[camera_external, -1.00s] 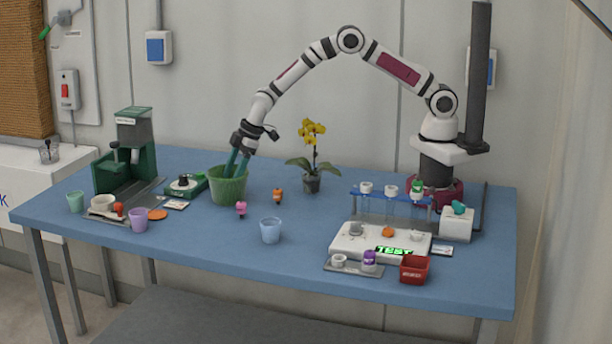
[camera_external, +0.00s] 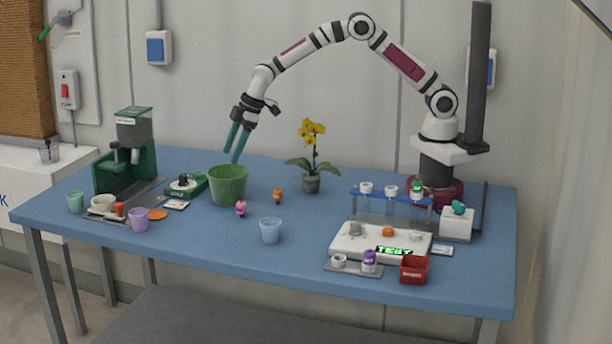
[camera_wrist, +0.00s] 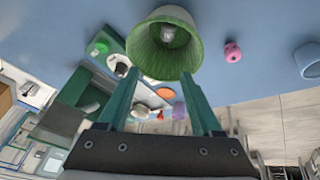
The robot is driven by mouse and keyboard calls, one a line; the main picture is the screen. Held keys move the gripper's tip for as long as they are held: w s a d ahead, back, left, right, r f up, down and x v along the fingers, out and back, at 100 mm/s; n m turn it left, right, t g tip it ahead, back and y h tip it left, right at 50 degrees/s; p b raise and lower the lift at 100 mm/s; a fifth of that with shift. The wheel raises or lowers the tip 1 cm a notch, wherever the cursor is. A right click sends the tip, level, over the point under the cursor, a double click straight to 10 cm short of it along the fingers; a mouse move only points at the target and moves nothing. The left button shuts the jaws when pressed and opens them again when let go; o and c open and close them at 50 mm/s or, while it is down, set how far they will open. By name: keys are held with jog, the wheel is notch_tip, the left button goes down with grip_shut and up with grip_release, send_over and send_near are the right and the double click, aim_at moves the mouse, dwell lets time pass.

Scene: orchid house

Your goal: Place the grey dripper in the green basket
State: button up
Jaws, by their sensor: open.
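The green basket (camera_external: 228,187) stands upright on the blue table, left of the yellow orchid. In the wrist view I look down into the basket (camera_wrist: 150,61), and a small light grey piece, apparently the grey dripper (camera_wrist: 168,33), lies inside it. The basket wall hides this piece in the external view. My gripper (camera_external: 236,156) is open and empty, with its teal fingers above the basket's rim. In the wrist view my gripper (camera_wrist: 159,80) has its two fingers well apart, with nothing between them.
A green machine (camera_external: 135,155) stands at the left. A pink figure (camera_external: 241,208), an orange figure (camera_external: 278,195) and a blue cup (camera_external: 270,230) are near the basket. The yellow orchid (camera_external: 312,160) stands to its right. A white scale (camera_external: 345,243) with small items is at the front right.

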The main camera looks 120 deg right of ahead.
jog(key=s+a+r+m+g+y, duration=0.1)
jog(key=s+a+r, duration=0.45)
jog(key=a, duration=0.25)
jog(key=s+a+r+m+g+y, duration=0.1)
jog(key=s+a+r, duration=0.3)
jog(key=s+a, duration=0.35)
jog(key=s+a+m+g, duration=0.1)
jog(key=s+a, duration=0.3)
jog(key=s, duration=0.4)
jog(key=s+a+m+g+y, duration=0.1)
jog(key=s+a, duration=0.3)
jog(key=s, duration=0.5)
jog(key=s+a+m, duration=0.1)
jog(key=s+a, duration=0.3)
jog(key=s, duration=0.4)
jog(key=shift+s+m+g, duration=0.25)
jog(key=shift+m+g, duration=0.15)
jog(key=shift+a, duration=0.1)
